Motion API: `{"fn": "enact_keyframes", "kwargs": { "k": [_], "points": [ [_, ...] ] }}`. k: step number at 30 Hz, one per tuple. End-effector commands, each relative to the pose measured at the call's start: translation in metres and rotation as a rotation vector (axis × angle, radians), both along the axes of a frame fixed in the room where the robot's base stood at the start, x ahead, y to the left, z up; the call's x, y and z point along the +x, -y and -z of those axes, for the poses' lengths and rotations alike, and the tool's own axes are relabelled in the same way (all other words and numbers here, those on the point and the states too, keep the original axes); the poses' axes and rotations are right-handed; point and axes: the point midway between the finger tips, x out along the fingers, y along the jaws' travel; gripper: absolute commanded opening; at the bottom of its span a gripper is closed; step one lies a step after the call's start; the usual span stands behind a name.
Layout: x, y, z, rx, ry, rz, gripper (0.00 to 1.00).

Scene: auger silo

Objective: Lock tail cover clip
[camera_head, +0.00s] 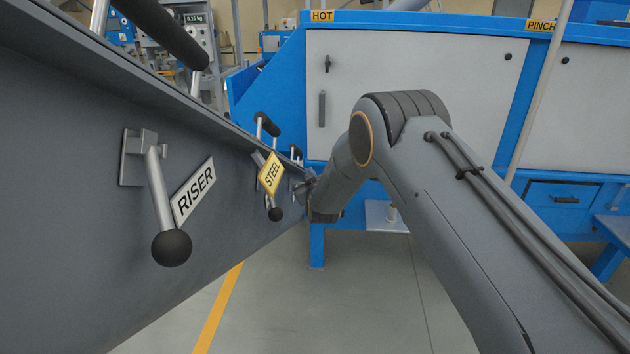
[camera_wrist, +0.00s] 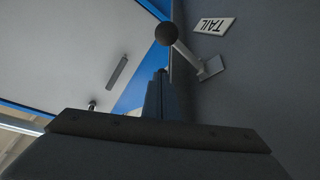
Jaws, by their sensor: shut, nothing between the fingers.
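The tail cover clip shows in the wrist view as a light lever with a black ball knob (camera_wrist: 166,34), fixed to a small bracket (camera_wrist: 212,67) on the dark grey trough wall. A white TAIL label (camera_wrist: 214,26) is beside it, appearing upside down. My gripper (camera_wrist: 161,76) is shut and empty, its narrow fingers pointing toward the clip. The knob is just beyond the fingertips; contact is not visible. In the head view my gripper (camera_head: 308,186) is at the far end of the trough wall, and the TAIL label is hidden there.
The grey trough wall (camera_head: 75,215) runs along the left. It carries the RISER clip (camera_head: 158,200) and the STEEL clip (camera_head: 271,195), each with its lever hanging down. A blue-framed cabinet with white doors (camera_head: 420,62) stands behind. The floor (camera_head: 330,310) below is clear.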

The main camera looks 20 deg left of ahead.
Motion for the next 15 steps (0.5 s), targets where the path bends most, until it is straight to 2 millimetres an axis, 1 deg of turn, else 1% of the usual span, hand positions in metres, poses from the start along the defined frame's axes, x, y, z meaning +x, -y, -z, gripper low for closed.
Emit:
{"fn": "enact_keyframes", "kwargs": {
  "k": [5,6,9,15],
  "points": [
    [0.021,-0.011,0.003,0.001,0.001,0.001,0.00],
    [0.019,-0.006,0.009,-0.002,-0.004,0.002,0.00],
    [0.015,0.003,0.019,-0.002,-0.004,0.001,0.00],
    [0.012,0.011,0.032,-0.001,-0.002,0.001,0.00]
  ]
}}
